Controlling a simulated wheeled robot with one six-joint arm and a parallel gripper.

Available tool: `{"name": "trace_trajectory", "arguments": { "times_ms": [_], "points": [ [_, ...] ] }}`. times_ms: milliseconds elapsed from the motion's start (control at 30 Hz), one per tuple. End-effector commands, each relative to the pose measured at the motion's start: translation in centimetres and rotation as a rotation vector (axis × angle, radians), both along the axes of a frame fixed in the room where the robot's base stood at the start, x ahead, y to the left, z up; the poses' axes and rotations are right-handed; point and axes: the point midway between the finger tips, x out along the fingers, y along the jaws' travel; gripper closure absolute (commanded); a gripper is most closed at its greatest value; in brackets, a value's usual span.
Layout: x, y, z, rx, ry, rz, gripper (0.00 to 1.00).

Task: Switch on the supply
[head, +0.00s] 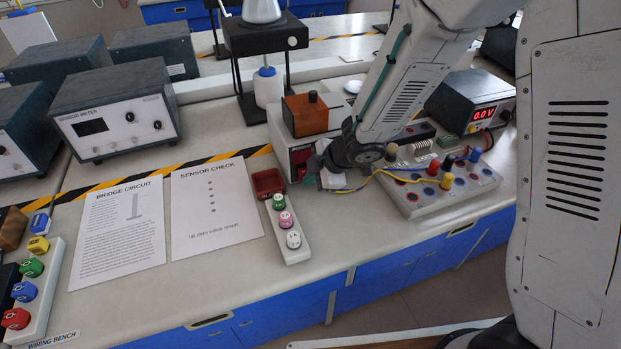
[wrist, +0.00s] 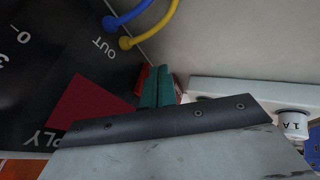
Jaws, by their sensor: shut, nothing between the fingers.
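The supply (head: 282,122) is a pale box with a dark front panel, standing behind my gripper in the head view. In the wrist view its black panel (wrist: 40,75) shows a red patch (wrist: 92,105), the letters OUT, part of SUPPLY and a 0 mark. Blue and yellow leads (wrist: 152,28) run from near OUT. My gripper (head: 320,172) is in front of the panel's right part; its teal fingertips (wrist: 157,88) are shut and empty, beside the red patch. Whether they touch the panel I cannot tell. A red display (head: 484,113) on another box reads 0.0 V.
A board with coloured terminals (head: 462,192) stands right of my gripper, with leads crossing to it. A strip of round labelled pieces (head: 298,255) and a small red tray (head: 268,182) lie to the left. Paper sheets (head: 208,205) cover the bench further left.

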Motion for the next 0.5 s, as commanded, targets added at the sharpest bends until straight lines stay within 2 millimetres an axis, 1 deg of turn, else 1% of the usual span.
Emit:
{"name": "trace_trajectory", "arguments": {
  "times_ms": [267, 500],
  "points": [
    [0.1, 0.0, 0.1, 0.0, 0.0, 0.0, 1.0],
    [0.1, 0.0, 1.2, 0.001, -0.001, 0.001, 1.0]
  ]
}}
